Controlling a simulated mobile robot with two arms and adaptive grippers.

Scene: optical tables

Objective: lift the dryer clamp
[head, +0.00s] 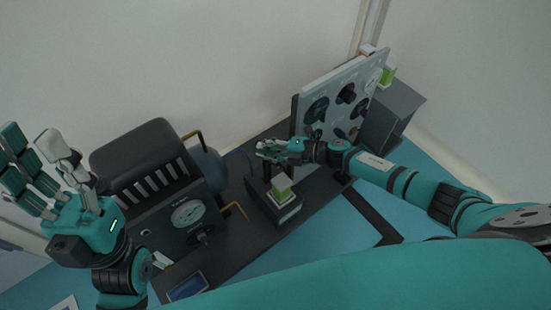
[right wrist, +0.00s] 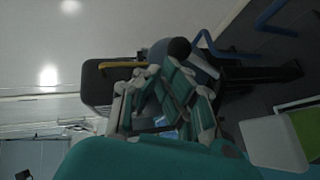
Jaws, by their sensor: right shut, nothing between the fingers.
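My right gripper (head: 268,150), a teal hand with pale fingertips, is above a dark box with a green-and-white block (head: 283,190). Its fingers are curled shut and empty, and they fill the middle of the right wrist view (right wrist: 170,100). Dark upright parts show just under the hand, partly hidden by it; I cannot tell for sure whether they are the dryer clamp. A round black knob (right wrist: 179,48) shows just beyond the fingers in the right wrist view. My left gripper (head: 45,170) is open and empty, raised at the far left, fingers extended.
A dark machine with a round gauge (head: 187,213) stands left of the box, with a blue-grey tank (head: 208,168) and yellow pipes behind it. An upright grey panel (head: 335,95) with black dials stands to the right.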

